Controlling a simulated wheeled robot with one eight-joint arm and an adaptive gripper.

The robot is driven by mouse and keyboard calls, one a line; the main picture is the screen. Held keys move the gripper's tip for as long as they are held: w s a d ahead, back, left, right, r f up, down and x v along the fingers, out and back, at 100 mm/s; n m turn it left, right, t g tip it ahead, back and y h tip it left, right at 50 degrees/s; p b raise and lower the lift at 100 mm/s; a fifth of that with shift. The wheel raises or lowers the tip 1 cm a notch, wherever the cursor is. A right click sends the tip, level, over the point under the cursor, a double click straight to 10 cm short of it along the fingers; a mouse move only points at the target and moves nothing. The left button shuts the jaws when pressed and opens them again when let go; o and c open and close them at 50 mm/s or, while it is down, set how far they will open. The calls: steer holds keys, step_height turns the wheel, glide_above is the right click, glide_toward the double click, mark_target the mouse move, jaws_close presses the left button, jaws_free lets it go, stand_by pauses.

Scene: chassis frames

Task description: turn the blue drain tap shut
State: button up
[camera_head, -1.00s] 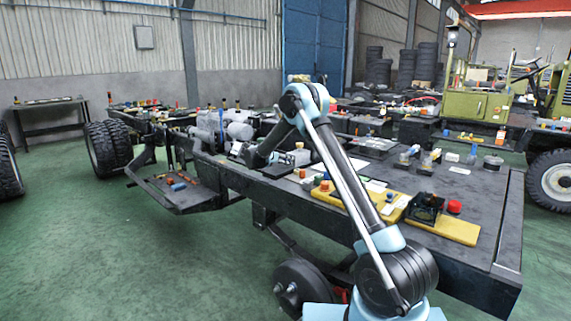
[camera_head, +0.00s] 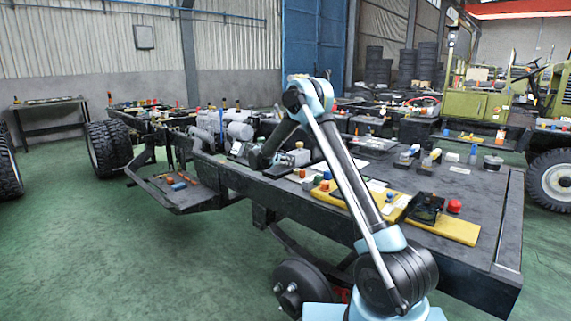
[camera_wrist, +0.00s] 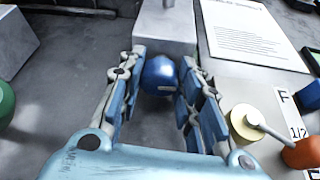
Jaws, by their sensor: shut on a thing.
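The blue drain tap (camera_wrist: 159,75) shows in the wrist view as a round blue knob on the front of a light grey block (camera_wrist: 163,28). My gripper (camera_wrist: 160,82) has one finger on each side of the knob and is shut on it. The knob's lower part shows between the fingers, with a small pale mark on it. In the head view my arm reaches over the bench and hides the tap and my fingertips, so I cannot make out the knob there.
A printed sheet (camera_wrist: 255,32) lies right of the block. An orange knob (camera_wrist: 302,154) and a cream round part (camera_wrist: 245,122) sit close to the right finger. A green knob (camera_wrist: 5,102) is at the left edge. A yellow board (camera_head: 445,226) lies on the bench's near side.

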steer(key=shift+d+m+y, duration=0.15)
steer(key=shift+m+y, duration=0.15)
steer(key=shift+m, duration=0.4)
steer(key=o, duration=1)
steer(key=shift+o, duration=0.2)
steer(key=v, duration=1.2)
steer(key=shift+s+f, duration=0.15)
steer(key=shift+f, duration=0.1)
